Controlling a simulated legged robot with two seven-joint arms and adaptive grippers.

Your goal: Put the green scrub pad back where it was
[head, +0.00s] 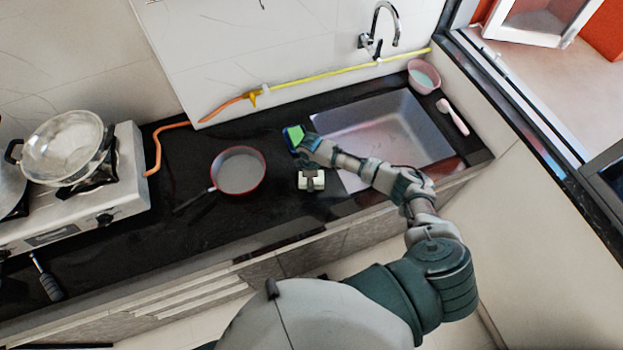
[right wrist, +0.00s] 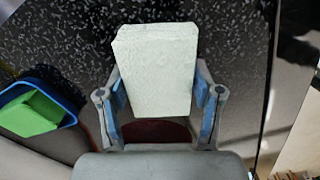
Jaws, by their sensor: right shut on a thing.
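A bright green pad (head: 294,136) sits in a small blue holder (head: 301,128) on the dark counter, left of the sink. In the right wrist view the green pad (right wrist: 32,113) lies inside the blue holder (right wrist: 62,92) at the left. My right gripper (head: 311,176) is just below and right of the holder in the head view. It is shut on a pale, whitish-green block (right wrist: 157,68), gripped at its sides between the fingers. The block also shows small and white in the head view (head: 311,185). I cannot tell whether it touches the counter. My left gripper is not in view.
The sink (head: 395,135) lies right of my gripper. A red-rimmed pan (head: 240,171) stands to the left, and a stove (head: 110,190) with a metal wok (head: 62,147) farther left. A pink bowl (head: 424,77) and pink brush (head: 452,115) are beyond the sink. Counter between pan and gripper is clear.

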